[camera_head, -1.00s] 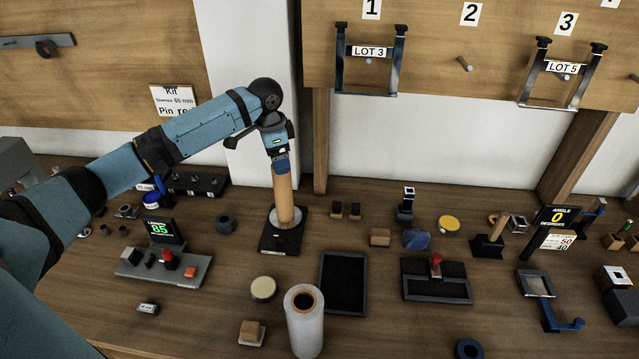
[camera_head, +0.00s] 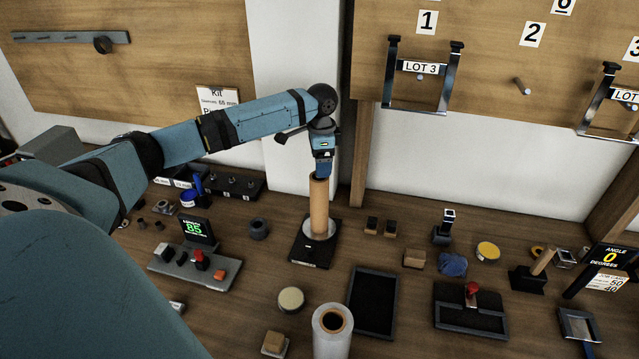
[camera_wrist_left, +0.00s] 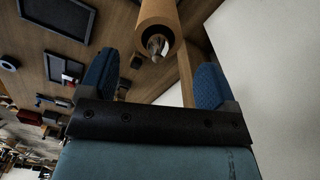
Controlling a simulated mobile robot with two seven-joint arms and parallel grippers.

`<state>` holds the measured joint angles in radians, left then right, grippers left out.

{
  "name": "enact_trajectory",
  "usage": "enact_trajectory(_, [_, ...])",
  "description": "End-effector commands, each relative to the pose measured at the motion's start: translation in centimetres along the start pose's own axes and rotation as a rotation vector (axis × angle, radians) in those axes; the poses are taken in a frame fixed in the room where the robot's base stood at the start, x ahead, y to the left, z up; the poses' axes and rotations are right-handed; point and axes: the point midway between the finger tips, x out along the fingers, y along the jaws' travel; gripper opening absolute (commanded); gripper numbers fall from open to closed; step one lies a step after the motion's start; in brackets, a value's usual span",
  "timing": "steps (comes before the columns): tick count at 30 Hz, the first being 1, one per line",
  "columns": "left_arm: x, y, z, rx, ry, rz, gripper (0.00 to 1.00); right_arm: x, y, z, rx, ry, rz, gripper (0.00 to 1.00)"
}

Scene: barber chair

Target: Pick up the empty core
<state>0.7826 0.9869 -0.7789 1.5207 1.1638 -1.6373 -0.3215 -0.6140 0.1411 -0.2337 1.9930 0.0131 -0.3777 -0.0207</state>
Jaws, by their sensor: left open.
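The empty core (camera_head: 319,207) is a bare brown cardboard tube. It stands upright on a pale disc on a square black base (camera_head: 312,250). My left gripper (camera_head: 321,172) points down at the core's top end, from above. In the left wrist view the core (camera_wrist_left: 156,14) shows its open end between the two blue fingers (camera_wrist_left: 158,82), with a pale rod tip inside it. The fingers are wide apart and a gap shows on both sides of the tube. My right gripper is in no view.
A white wrapped roll (camera_head: 333,345) with a brown core stands at the front. A black tray (camera_head: 373,302) and a round pale-topped tin (camera_head: 291,299) are near it. A unit reading 85 (camera_head: 199,231) is left of the base. The wall board (camera_head: 500,70) rises behind.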

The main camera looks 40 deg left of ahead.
Motion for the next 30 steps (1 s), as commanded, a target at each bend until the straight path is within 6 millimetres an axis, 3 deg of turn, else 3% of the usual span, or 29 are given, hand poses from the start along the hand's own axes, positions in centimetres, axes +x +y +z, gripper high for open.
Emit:
enact_trajectory(9, [4.3,0.3,0.6,-0.001,-0.002,0.002,0.83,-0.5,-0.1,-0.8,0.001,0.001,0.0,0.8])
enact_trajectory(18, [5.0,0.3,0.5,0.0,0.0,0.0,0.83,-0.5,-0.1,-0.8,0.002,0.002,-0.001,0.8])
enact_trajectory(20, [5.0,0.3,0.5,0.0,0.0,0.0,0.74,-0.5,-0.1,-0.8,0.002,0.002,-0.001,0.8])
enact_trajectory(27, [5.0,0.3,0.5,0.0,0.0,0.0,0.18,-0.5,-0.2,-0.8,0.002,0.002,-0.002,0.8])
enact_trajectory(30, [5.0,0.3,0.5,0.0,0.0,0.0,0.17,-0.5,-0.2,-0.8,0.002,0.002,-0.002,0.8])
